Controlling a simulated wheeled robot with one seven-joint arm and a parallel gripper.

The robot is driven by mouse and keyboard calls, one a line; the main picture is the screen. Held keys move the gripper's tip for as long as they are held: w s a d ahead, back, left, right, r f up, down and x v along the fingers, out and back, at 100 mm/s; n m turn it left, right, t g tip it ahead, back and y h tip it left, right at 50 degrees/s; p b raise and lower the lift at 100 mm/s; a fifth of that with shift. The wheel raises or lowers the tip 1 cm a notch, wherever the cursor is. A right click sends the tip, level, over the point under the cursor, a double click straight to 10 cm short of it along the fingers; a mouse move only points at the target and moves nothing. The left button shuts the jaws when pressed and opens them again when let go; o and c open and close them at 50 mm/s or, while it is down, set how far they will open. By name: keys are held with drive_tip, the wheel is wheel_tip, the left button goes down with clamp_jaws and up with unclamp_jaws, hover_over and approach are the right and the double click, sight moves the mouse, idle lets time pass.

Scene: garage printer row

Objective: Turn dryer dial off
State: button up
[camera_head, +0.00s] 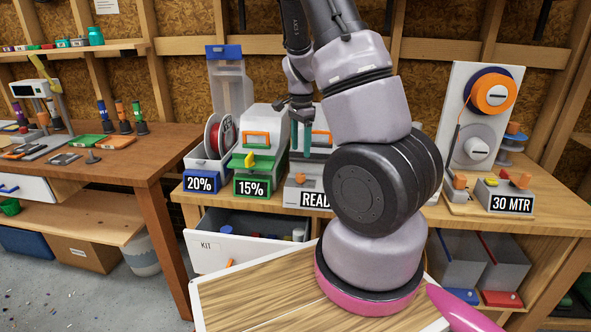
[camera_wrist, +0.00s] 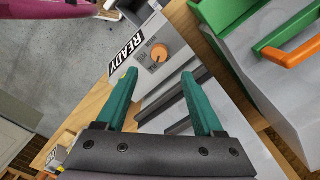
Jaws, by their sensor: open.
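A grey unit with a READY label (camera_head: 316,200) stands on the bench, partly hidden behind my arm in the head view. In the wrist view, its READY label (camera_wrist: 126,58) is beside a round orange dial (camera_wrist: 159,53) with small marks around it. I cannot tell which mark the dial points to. My gripper (camera_wrist: 158,76) has two teal fingers spread apart with nothing between them. The dial shows just beyond the fingertips, between them in the picture, and no touch is visible. In the head view, my gripper (camera_head: 301,138) hangs above the READY unit.
Left of it are a green-lidded box marked 15% (camera_head: 252,186) and a blue-trimmed box marked 20% (camera_head: 199,183) with a red spool. A 30 MTR unit (camera_head: 511,204) stands right. Below is an open KIT drawer (camera_head: 207,250).

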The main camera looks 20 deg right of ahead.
sight(301, 175)
wheel_tip(301, 175, down, 9)
drive_tip(key=shift+f, duration=0.1)
idle(0.3)
clamp_jaws()
